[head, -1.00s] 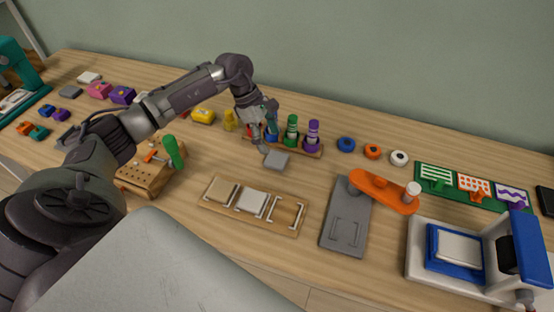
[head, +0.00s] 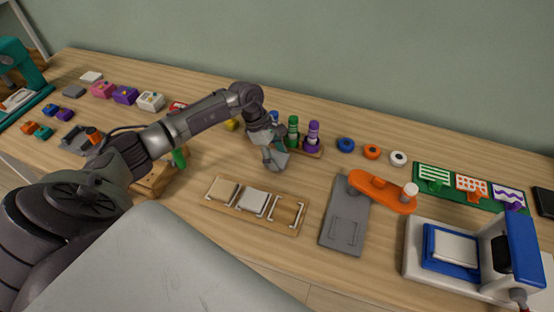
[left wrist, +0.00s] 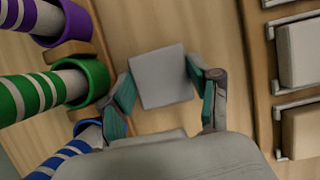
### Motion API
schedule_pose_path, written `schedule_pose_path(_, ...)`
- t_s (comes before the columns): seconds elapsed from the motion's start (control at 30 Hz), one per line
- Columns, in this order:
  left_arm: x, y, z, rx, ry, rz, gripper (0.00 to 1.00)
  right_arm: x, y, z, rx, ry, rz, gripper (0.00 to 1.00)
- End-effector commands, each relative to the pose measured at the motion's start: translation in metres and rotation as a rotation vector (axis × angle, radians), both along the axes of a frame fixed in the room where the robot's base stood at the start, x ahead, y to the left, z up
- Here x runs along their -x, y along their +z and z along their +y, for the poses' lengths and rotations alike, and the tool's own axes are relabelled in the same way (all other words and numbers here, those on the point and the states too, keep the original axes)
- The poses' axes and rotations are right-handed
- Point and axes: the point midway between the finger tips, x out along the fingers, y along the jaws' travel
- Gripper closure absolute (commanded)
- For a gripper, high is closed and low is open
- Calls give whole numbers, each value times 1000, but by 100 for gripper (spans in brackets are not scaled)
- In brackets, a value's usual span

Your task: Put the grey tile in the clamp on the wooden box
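The grey tile (left wrist: 160,76) lies flat on the table, seen in the left wrist view between the fingers of my left gripper (left wrist: 163,95). The gripper is open, with a finger on each side of the tile. In the head view my left gripper (head: 272,158) points down at the tile's place and largely hides it. The wooden box (head: 152,186) is at the left, mostly covered by my left arm. The green handle (head: 180,158) of its clamp shows past the arm; the rest of the clamp is hidden. My right gripper is not in view.
Markers (head: 293,132) stand in a holder close behind the gripper. A wooden rack (head: 232,206) with a tan and a white tile and one empty slot lies in front. A grey plate (head: 346,216) with an orange arm is to the right.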

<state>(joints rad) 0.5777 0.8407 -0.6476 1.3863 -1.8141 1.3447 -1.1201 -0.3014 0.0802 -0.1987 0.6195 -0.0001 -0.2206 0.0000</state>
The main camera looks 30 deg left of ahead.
Motion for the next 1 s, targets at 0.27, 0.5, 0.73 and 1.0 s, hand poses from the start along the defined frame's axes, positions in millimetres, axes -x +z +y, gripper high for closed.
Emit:
schedule_pose_path(0.27, 0, 1, 0, 0, 0, 0, 78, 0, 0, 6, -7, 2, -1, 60)
schedule_pose_path(0.5, -1, 7, 0, -1, -1, -3, 78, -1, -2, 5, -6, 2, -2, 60)
schedule_pose_path(0.73, -1, 39, 1, -1, -2, -6, 78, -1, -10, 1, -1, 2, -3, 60)
schedule_pose_path(1.0, 17, 76, -58, 1, -7, -4, 78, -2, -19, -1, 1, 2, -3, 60)
